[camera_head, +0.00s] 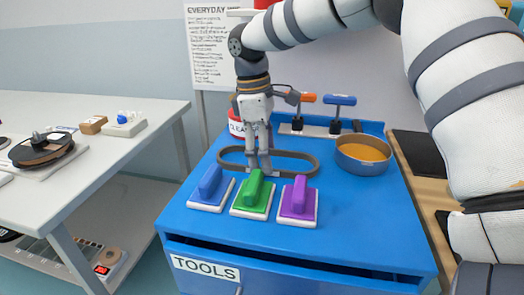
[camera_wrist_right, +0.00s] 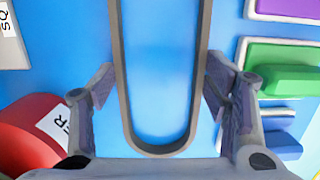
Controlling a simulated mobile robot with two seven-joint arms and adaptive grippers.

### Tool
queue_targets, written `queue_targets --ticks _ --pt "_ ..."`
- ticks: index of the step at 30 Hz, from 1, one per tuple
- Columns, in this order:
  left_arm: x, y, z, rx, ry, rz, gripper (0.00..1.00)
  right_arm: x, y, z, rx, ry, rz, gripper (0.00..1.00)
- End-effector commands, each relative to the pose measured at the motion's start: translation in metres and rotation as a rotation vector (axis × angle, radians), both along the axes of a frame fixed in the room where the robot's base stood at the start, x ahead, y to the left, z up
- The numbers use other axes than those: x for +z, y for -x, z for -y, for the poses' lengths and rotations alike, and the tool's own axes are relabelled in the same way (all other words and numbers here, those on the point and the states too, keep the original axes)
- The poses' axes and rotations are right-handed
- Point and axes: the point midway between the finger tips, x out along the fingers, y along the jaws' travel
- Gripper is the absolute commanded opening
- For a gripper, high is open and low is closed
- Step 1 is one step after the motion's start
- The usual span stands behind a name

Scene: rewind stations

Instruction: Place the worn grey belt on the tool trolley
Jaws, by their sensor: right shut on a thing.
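The worn grey belt (camera_head: 317,163) is a long oval loop at the blue tool trolley's top (camera_head: 350,215), behind the row of scrub pads. It lies flat and level, on the top or very close above it; I cannot tell which. My right gripper (camera_head: 259,168) points down over the loop, shut on the belt with one finger on each long side. In the right wrist view the belt's rounded end (camera_wrist_right: 160,150) shows between the fingers, and the far end runs out of the picture. My left gripper is not in view.
Blue (camera_head: 211,187), green (camera_head: 254,195) and purple (camera_head: 298,199) pads stand in front of the belt. A pan with orange contents (camera_head: 363,154) is right of it. A red container (camera_head: 237,127) and a tool rack (camera_head: 325,128) stand behind. A white table (camera_head: 75,105) is at left.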

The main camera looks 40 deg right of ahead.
Motion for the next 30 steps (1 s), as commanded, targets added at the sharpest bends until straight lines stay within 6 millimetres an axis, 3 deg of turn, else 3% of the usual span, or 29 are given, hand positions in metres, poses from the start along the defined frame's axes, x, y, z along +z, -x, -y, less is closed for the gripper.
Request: queue_targets --ticks 7,8,10,11,22,30 --pt "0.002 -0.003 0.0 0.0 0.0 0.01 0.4 0.002 0.0 0.0 0.001 0.0 0.006 0.36" --pt "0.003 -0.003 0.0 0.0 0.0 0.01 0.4 0.001 0.0 0.0 0.0 -0.001 0.006 0.71" --pt "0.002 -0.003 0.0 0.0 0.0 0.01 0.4 0.001 0.0 0.0 0.0 -0.001 0.006 0.87" --pt "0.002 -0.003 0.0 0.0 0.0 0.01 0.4 0.001 0.0 0.0 0.0 -0.001 0.006 0.89" --pt "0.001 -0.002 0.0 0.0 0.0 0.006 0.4 0.006 0.0 0.0 0.0 0.0 0.008 0.89" --pt "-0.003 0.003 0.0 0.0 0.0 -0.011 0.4 0.072 -0.009 -0.006 -0.001 0.002 0.007 0.89"
